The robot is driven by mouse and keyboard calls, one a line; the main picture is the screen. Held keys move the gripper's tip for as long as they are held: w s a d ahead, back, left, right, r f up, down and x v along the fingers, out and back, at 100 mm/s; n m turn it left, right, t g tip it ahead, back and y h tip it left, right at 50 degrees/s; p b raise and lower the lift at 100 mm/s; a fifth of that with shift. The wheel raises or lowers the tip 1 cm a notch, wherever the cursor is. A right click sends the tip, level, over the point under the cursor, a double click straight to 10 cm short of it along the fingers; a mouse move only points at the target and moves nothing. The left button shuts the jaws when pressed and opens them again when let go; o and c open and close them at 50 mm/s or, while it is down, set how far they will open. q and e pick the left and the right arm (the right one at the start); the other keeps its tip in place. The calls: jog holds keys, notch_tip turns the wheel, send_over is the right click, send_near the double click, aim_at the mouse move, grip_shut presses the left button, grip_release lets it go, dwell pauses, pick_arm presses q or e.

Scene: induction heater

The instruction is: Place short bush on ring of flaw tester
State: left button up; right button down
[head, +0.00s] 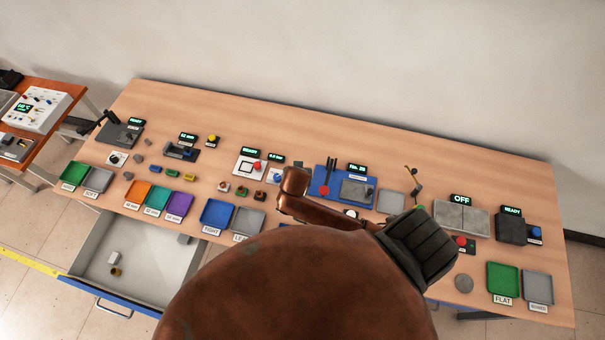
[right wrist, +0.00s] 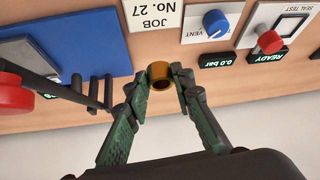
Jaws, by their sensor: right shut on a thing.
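A short brass-coloured bush (right wrist: 160,75) sits between the fingertips of my right gripper (right wrist: 161,82) in the right wrist view. The fingers are shut on it, and its round open end faces the camera. The bush is held over the wooden bench, near the blue board and the job card; its height is unclear. In the head view my right arm hides the right gripper and the bush. No device label legible here reads flaw tester, so I cannot tell which device has the ring. My left gripper is not in view.
Near the bush are a blue board (right wrist: 50,45) with dark upright pegs, a job card (right wrist: 155,15), a vent knob (right wrist: 215,22) and a red seal test button (right wrist: 271,42). Coloured trays (head: 217,213) line the front edge. An open drawer (head: 150,255) holds small parts.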

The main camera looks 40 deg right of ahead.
jog(key=x, duration=0.3)
jog(key=d+x, duration=0.1)
jog(key=x, duration=0.1)
jog(key=shift+w+d+f, duration=0.1)
jog(key=shift+f, duration=1.6)
jog(key=shift+f, duration=0.1)
jog(key=c, duration=1.7)
grip_release()
jog(key=shift+o, duration=0.2)
